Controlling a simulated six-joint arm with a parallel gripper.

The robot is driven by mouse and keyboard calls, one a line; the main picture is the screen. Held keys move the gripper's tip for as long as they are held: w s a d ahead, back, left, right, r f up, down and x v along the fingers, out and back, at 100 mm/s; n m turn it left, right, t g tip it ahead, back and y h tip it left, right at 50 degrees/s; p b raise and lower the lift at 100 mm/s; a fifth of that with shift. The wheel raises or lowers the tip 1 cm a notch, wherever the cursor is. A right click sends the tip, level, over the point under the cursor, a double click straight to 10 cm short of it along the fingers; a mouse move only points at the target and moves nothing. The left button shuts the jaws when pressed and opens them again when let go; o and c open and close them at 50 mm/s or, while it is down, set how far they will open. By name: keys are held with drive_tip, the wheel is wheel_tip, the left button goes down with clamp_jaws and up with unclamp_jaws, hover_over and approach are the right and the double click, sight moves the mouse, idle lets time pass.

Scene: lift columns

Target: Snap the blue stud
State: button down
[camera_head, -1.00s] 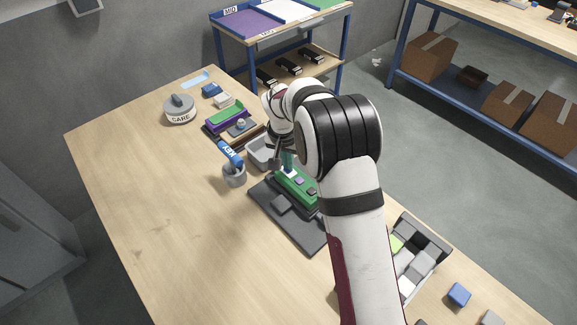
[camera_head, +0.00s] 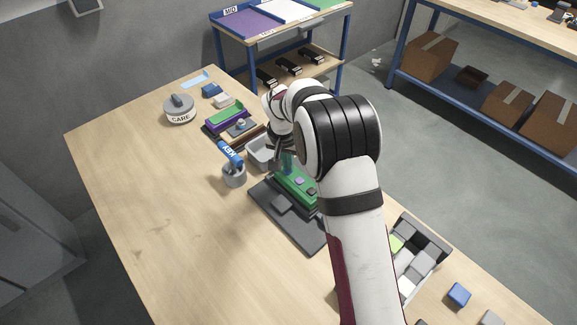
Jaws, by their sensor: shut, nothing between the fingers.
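A green board (camera_head: 302,195) sits on a dark fixture plate (camera_head: 290,228) on the bench. Small dark and purple-grey parts show on its top. My gripper (camera_head: 282,163) is at the far end of the board, partly hidden behind my own arm. It looks shut and empty, close above or touching the board; I cannot tell which. I cannot make out the blue stud for certain; a small bluish patch shows beside the fingers, and the arm covers part of that area.
A grey bin (camera_head: 261,153) stands just behind the board. A sectioned tray (camera_head: 437,246) and a blue block (camera_head: 459,294) lie at right. The bench's left side is clear.

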drive_tip(key=shift+r, duration=0.1)
wheel_tip(320, 180, up, 8)
drive_tip(key=shift+r, duration=0.15)
idle(0.5)
drive_tip(key=c, duration=1.5)
unclamp_jaws()
drive_tip(key=shift+c, duration=0.2)
